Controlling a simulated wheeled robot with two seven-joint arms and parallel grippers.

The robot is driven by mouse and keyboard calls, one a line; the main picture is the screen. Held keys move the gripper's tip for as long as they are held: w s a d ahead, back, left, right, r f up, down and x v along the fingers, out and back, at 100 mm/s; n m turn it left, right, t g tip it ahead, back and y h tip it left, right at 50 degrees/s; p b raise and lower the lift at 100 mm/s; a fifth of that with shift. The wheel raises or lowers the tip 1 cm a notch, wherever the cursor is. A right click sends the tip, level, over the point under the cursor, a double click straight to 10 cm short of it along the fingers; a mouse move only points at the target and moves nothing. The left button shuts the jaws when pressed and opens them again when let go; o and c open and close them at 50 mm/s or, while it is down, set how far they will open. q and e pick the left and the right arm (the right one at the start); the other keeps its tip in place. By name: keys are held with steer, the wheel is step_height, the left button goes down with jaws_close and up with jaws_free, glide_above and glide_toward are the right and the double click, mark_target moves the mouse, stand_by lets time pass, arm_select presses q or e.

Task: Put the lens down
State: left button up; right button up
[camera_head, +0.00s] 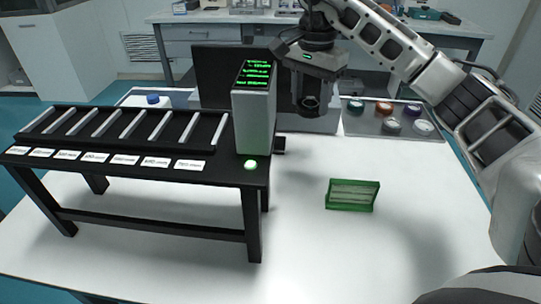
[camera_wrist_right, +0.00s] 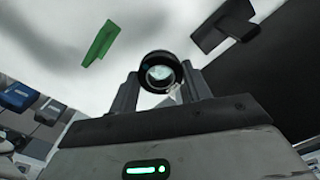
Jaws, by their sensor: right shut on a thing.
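My right gripper (camera_head: 310,103) is above the white table, right of the tall box with green text. It is shut on a dark, round-rimmed lens (camera_head: 309,104), which hangs clear of the table top. In the right wrist view the lens (camera_wrist_right: 160,73) sits between the two fingers of the right gripper (camera_wrist_right: 160,85), with its black ring and glass showing. My left gripper is not in view.
A black rack (camera_head: 120,134) with labelled slots stands at left, with the tall display box (camera_head: 254,108) at its right end. A green holder (camera_head: 352,195) stands on the white table (camera_head: 310,250). A tray (camera_head: 365,125) with several round parts lies behind.

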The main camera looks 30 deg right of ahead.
mark_target(303, 172)
step_height(303, 172, down, 17)
steer(key=shift+s+r+p, duration=0.1)
steer(key=shift+p, duration=0.2)
steer(key=o, duration=1)
